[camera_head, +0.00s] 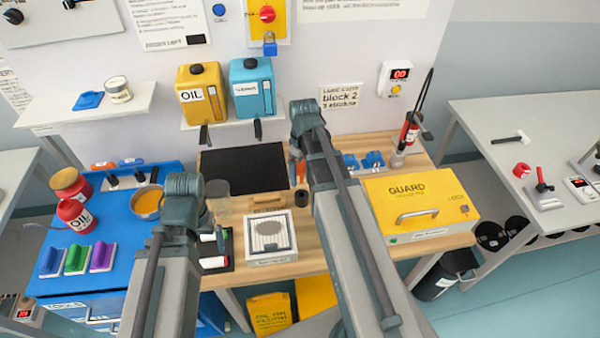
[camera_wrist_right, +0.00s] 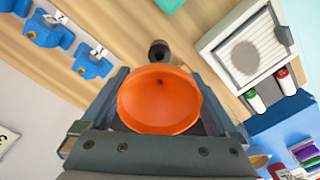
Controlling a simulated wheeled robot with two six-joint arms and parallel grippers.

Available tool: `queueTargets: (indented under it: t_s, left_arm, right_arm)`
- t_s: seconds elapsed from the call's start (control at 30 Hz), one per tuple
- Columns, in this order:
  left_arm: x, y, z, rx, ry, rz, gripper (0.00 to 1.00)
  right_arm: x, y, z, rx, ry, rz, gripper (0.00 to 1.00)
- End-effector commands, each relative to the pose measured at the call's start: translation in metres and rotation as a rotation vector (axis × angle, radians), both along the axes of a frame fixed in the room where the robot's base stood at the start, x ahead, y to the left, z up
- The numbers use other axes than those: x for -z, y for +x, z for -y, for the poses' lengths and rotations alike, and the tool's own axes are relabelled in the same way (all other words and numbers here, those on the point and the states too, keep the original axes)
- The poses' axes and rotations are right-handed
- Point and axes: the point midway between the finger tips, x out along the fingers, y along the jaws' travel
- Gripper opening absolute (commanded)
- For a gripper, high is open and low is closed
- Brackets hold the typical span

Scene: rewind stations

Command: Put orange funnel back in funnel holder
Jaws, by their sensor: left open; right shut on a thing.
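The orange funnel (camera_wrist_right: 160,100) is held between the fingers of my right gripper (camera_wrist_right: 162,92), its wide mouth facing the wrist camera. In the head view, my right gripper (camera_head: 298,168) is over the wooden bench, partly hidden by my right arm. A small dark round cup with a hole (camera_wrist_right: 158,50), perhaps the funnel holder, stands on the wood just beyond the funnel. It also shows in the head view (camera_head: 301,198), close to the gripper. The funnel's spout is hidden. My left gripper (camera_head: 207,222) is open, mostly hidden by my left arm, left of the white box.
The white box with a round grey patch (camera_head: 272,243) stands at the bench front. Blue parts (camera_head: 362,161) and the yellow guard box (camera_head: 421,203) are to the right. A black mat (camera_head: 243,172) lies behind. A blue table (camera_head: 120,235) with an orange pot (camera_head: 148,203) is left.

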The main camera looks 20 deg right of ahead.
Motion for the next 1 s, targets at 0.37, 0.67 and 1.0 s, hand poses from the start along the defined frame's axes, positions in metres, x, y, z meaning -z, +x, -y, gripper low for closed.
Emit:
queueTargets:
  t_s: [0.37,0.67,1.0]
  left_arm:
    - [0.026,0.0,0.0,-0.001,0.0,0.0,1.0]
    - [0.049,0.0,0.0,-0.002,0.0,0.0,1.0]
    - [0.049,0.0,0.0,-0.002,0.0,0.0,1.0]
  right_arm:
    - [0.026,0.0,0.0,-0.001,0.0,0.0,0.41]
    - [0.049,0.0,0.0,-0.001,0.0,0.0,0.41]
    - [0.049,0.0,0.0,-0.001,0.0,0.0,0.41]
